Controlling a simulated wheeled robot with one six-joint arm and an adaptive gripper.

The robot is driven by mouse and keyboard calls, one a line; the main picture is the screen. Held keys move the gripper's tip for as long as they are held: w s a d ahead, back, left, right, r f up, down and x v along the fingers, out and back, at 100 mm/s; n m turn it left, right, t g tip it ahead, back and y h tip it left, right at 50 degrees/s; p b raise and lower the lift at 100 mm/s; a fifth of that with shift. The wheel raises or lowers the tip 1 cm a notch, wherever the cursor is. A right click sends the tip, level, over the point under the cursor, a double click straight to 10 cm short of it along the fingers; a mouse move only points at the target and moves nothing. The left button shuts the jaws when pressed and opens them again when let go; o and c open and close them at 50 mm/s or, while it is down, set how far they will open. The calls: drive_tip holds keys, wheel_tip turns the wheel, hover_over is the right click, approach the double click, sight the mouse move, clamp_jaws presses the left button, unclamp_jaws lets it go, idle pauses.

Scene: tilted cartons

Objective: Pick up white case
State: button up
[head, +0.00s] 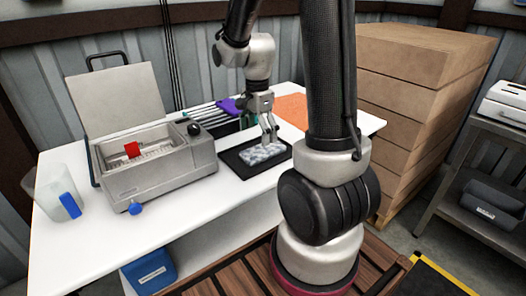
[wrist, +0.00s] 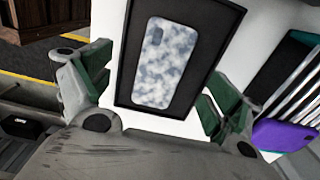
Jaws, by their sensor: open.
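The white case (wrist: 166,62) is a phone case with a blue-grey cloudy pattern and a camera cutout. It lies flat on a black tray (wrist: 205,12) on the white table. In the head view the case (head: 262,154) lies on the tray (head: 238,171) near the table's front edge. My gripper (head: 270,140) is above the case, pointing down at it. In the wrist view my gripper (wrist: 152,92) has its green-padded fingers spread wide on either side of the case, and nothing is between them. Whether the fingertips touch the tray cannot be told.
A grey metal bath (head: 160,172) with a raised lid stands left of the tray. A purple object (head: 232,105) and a rack of thin rods lie behind the tray. An orange sheet (head: 294,108) lies at the back right. Stacked cartons (head: 400,110) stand right of the table.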

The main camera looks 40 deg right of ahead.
sight(259, 151)
drive_tip(key=f, duration=0.6)
drive_tip(key=shift+w+d+f, duration=0.3)
drive_tip(key=shift+w+d, duration=0.05)
drive_tip(key=c, duration=1)
